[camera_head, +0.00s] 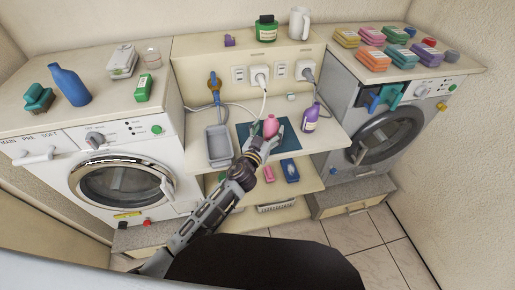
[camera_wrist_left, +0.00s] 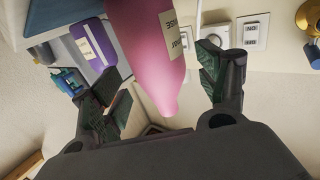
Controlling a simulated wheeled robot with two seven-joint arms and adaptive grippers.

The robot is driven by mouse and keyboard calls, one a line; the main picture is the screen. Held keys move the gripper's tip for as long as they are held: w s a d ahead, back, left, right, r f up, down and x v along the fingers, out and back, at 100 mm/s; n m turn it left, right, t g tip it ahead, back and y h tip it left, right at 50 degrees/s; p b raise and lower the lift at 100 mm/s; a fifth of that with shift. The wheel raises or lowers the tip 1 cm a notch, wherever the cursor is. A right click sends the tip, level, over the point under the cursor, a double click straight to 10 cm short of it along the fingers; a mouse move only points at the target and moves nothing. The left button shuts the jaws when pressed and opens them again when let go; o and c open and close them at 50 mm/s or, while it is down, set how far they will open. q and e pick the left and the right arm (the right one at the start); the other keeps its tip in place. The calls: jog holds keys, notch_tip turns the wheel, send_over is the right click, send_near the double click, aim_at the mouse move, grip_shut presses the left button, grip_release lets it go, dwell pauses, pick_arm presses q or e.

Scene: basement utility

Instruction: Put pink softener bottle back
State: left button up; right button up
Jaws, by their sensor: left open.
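The pink softener bottle (camera_head: 271,125) stands on a dark teal mat (camera_head: 289,143) on the middle shelf between the two machines. My left gripper (camera_head: 268,131) is at the bottle, with its fingers open on either side. In the left wrist view the pink bottle (camera_wrist_left: 150,45) hangs upside down in the picture, its narrow end between the open fingers of my left gripper (camera_wrist_left: 162,75). There is a visible gap to the right finger; whether the left finger touches it I cannot tell. My right gripper is not in view.
A purple bottle (camera_head: 310,118) stands just right of the mat, and also shows in the wrist view (camera_wrist_left: 93,44). A grey tray (camera_head: 219,146) is on the left. Plugs and cables (camera_head: 260,78) hang behind. A lower shelf (camera_head: 305,180) holds small items.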

pick_arm(q)
jog(key=shift+b+v, duration=0.35)
jog(key=shift+v, duration=2.95)
jog(key=shift+b+v, duration=0.3)
jog(key=shift+v, duration=1.85)
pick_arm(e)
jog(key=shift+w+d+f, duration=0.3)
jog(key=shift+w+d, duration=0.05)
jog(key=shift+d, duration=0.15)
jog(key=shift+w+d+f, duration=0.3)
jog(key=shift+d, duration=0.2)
pick_arm(q)
jog(key=shift+r, duration=0.15)
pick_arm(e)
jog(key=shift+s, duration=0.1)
